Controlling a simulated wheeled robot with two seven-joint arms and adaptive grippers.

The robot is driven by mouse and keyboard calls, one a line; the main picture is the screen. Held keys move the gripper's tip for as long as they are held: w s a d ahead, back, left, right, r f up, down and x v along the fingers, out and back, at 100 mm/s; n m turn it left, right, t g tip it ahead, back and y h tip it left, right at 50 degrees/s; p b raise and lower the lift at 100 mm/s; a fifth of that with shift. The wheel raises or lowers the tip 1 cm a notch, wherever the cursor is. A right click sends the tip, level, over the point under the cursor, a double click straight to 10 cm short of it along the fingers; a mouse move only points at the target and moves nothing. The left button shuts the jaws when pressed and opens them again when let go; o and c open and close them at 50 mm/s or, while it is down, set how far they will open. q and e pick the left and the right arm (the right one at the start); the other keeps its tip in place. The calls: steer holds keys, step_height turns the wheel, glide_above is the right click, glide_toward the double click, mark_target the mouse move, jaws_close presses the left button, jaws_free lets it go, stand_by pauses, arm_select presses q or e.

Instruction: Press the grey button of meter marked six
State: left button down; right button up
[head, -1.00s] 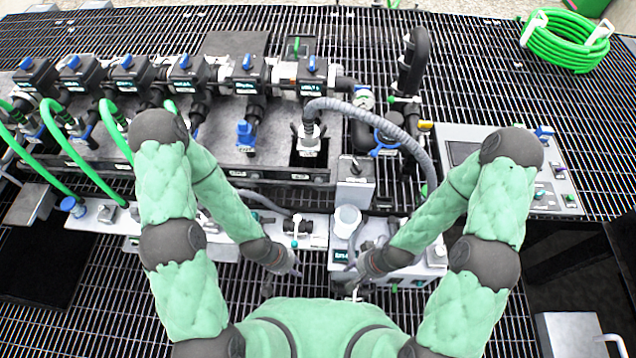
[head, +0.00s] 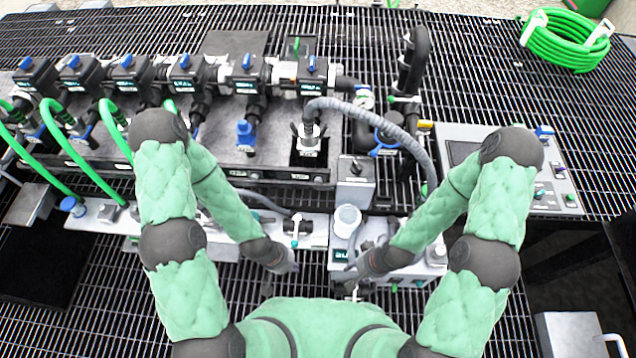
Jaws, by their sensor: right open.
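A row of several black meters with blue tops and small lit displays runs along the back of the manifold. The rightmost meter (head: 312,76) stands at the right end of the row, beside another meter (head: 249,74). The display text is too small to read surely, so I cannot tell which is marked six. No grey button can be made out. My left gripper (head: 291,265) is low in the middle, near the front rail, far from the meters; its jaws are too small to judge. My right gripper (head: 350,272) is open in front of the grey box, apart from the meters.
A grey box (head: 340,258) with a white cup (head: 347,218) stands between my grippers. A grey corrugated hose (head: 385,118) arches at the manifold's right end. Green hoses (head: 88,165) hang at the left. A control panel (head: 545,190) lies at right.

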mark_target(318, 182)
stand_by(0.4)
arm_select(q)
steer(key=w+d+r+n+t+h+p, duration=0.1)
steer(key=w+d+r+n+t+p, duration=0.1)
steer(key=w+n+t, duration=0.2)
steer(key=w+d+r+n+t+h+p, duration=0.1)
steer(key=w+d+r+n+t, duration=0.2)
steer(key=w, duration=0.8)
steer(key=shift+d+r+n+t+p, duration=0.2)
steer(key=shift+d+n+t+p, duration=0.15)
steer(key=shift+n+t, duration=1)
steer(key=shift+w+n+g, duration=0.25)
steer(key=w+b, duration=0.1)
steer(key=w, duration=0.7)
steer(key=shift+w+b, duration=0.25)
steer(key=shift+b, duration=0.1)
steer(key=shift+w, duration=0.2)
